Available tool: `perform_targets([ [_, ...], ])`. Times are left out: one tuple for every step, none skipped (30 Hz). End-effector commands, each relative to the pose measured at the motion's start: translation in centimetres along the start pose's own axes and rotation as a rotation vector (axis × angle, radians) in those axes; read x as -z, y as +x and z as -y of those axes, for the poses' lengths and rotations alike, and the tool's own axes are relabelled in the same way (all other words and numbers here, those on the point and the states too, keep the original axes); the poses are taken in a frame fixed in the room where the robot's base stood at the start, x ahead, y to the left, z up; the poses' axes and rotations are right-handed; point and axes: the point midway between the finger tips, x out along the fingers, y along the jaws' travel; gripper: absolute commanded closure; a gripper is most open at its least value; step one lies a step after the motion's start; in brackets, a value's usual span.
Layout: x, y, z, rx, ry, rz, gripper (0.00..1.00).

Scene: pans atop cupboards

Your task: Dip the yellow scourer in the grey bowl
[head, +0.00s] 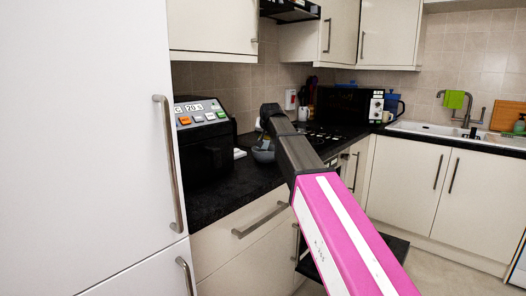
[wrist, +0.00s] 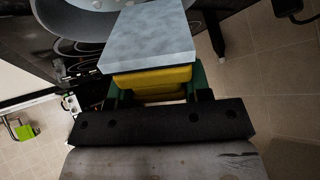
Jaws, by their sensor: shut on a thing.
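The yellow scourer (wrist: 152,80) shows in the wrist view as a yellow block with a pale blue-grey textured layer on its far side. My gripper (wrist: 155,88) is shut on it, with the green fingers on either side. The grey bowl (wrist: 78,24) is partly in view at the top left of the wrist view, beyond the scourer, which hides part of it. In the head view the grey bowl (head: 263,154) sits on the dark worktop, just below the end of my arm. The scourer cannot be made out there.
A black air fryer (head: 205,155) stands left of the bowl. A hob (head: 318,134) lies to the right and a black microwave (head: 345,105) stands behind. A tall white unit (head: 85,130) fills the left. Wall cupboards (head: 212,25) hang above the worktop.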

Motion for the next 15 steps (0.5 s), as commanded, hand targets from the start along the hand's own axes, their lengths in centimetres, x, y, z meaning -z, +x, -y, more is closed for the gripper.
perform_targets([
  [0.3,-0.2,0.1,0.000,0.000,-0.001,0.80],
  [0.5,-0.4,0.1,0.000,0.000,-0.001,0.80],
  [0.7,-0.5,0.2,0.000,0.000,-0.001,0.80],
  [0.8,-0.7,0.2,0.000,0.000,0.000,0.80],
  [0.9,-0.8,0.2,0.000,0.000,0.000,0.80],
  [1.1,-1.0,0.3,0.000,0.000,0.000,0.80],
  [1.3,-1.2,0.3,0.000,0.000,0.000,0.80],
  [1.4,-1.3,0.4,0.000,0.000,0.000,0.80],
  [1.6,-1.5,0.4,0.000,0.000,0.000,0.80],
  [1.8,-1.7,0.5,0.000,0.000,-0.001,0.80],
  [1.9,-1.8,0.5,0.000,0.000,-0.001,0.80],
  [2.1,-2.0,0.6,0.000,0.000,-0.001,0.80],
  [2.2,-2.1,0.6,0.000,0.000,-0.001,0.80],
  [2.4,-2.2,0.6,0.000,0.000,-0.001,0.80],
  [2.5,-2.4,0.7,0.000,0.000,0.000,0.80],
])
